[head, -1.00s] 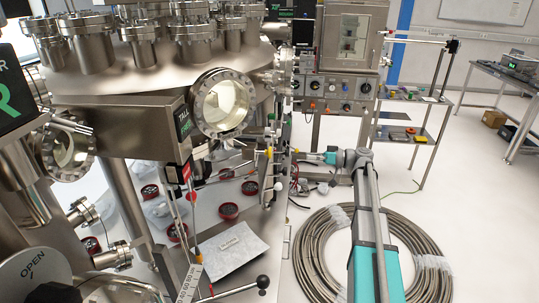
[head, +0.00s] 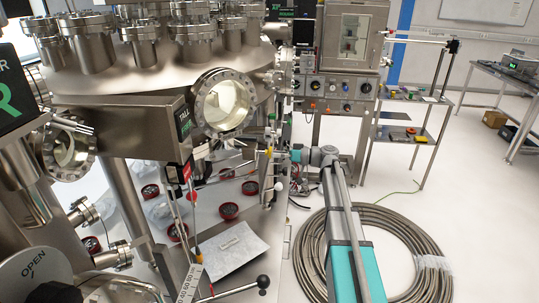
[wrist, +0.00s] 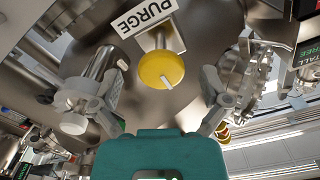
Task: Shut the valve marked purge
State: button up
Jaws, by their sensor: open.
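The purge valve has a round yellow knob (wrist: 160,66) with a white pointer bar near its lower right edge. Its white label (wrist: 146,16) reads PURGE and appears upside down in the wrist view. My gripper (wrist: 157,88) is open and empty, with one grey finger on each side of the knob in the picture. Neither finger appears to touch it; how far the knob lies beyond the fingertips is unclear. In the head view, my arm reaches to the chamber's right side, and its end is too small to make out the fingers or the knob.
The steel chamber (head: 120,110) fills the left, with a round viewport (head: 224,103) and flanges. In the wrist view, steel fittings (wrist: 92,85) stand close to the left finger and a flanged port (wrist: 258,68) to the right. Coiled hose (head: 415,245) lies on the floor.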

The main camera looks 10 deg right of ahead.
jog(key=shift+x, duration=0.9)
jog(key=c, duration=1.2)
jog(key=shift+o, duration=0.2)
